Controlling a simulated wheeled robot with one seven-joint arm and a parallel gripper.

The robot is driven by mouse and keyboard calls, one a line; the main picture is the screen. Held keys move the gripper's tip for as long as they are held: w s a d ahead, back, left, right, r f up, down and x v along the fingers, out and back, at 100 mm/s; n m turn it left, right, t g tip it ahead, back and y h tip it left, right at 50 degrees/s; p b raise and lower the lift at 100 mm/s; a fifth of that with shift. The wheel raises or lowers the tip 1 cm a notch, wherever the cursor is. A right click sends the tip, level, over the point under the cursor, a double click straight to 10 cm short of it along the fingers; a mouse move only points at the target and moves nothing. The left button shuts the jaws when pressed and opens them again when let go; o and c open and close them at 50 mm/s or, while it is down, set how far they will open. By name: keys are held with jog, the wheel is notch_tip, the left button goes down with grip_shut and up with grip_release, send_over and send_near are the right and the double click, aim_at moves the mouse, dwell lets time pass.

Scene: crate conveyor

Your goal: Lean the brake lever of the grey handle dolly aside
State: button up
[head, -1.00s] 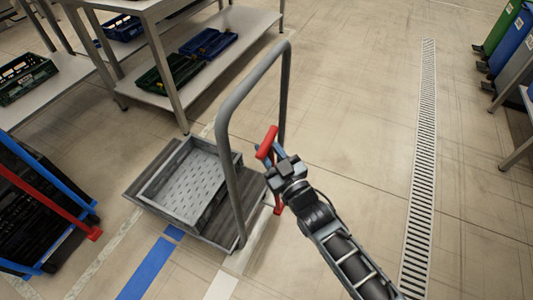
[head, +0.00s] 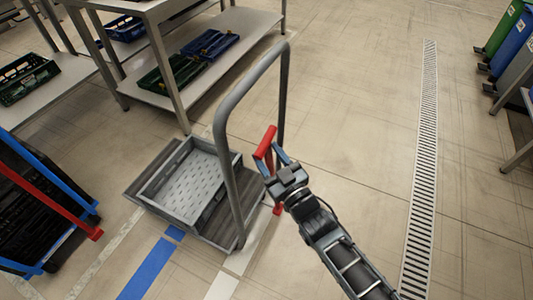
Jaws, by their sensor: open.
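The grey handle dolly (head: 223,128) stands in the middle of the head view, its tall tubular handle at the right end of its dark deck. Its red brake lever (head: 265,142) shows beside the handle, on the handle's right. A lower red piece (head: 277,209) shows near the floor by the deck; my gripper hides what lies between. My gripper (head: 272,160) is open, its blue fingers apart around or just behind the lever's lower part. I cannot tell whether they touch it.
A grey crate (head: 165,170) sits on the deck. A steel shelf table (head: 240,30) with crates stands behind. A dolly with blue and red handles (head: 62,205) is at the left. Floor to the right is clear up to a drain grate (head: 422,170).

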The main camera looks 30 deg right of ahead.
jog(key=s, duration=0.6)
jog(key=shift+s+f, duration=0.35)
jog(key=shift+f, duration=0.05)
jog(key=shift+d, duration=0.1)
jog(key=s+r+m+g+p, duration=0.15)
jog(key=s+r, duration=0.25)
jog(key=s, duration=0.6)
jog(key=s+r+g+p, duration=0.1)
jog(key=s+r+p, duration=0.25)
jog(key=s, duration=0.75)
jog(key=s+r+m+g+h+p, duration=0.1)
jog(key=s+r+g+p, duration=0.1)
jog(key=s+r, duration=0.9)
notch_tip(320, 180, up, 4)
jog(key=shift+a+r, duration=0.1)
jog(key=shift+a, duration=0.1)
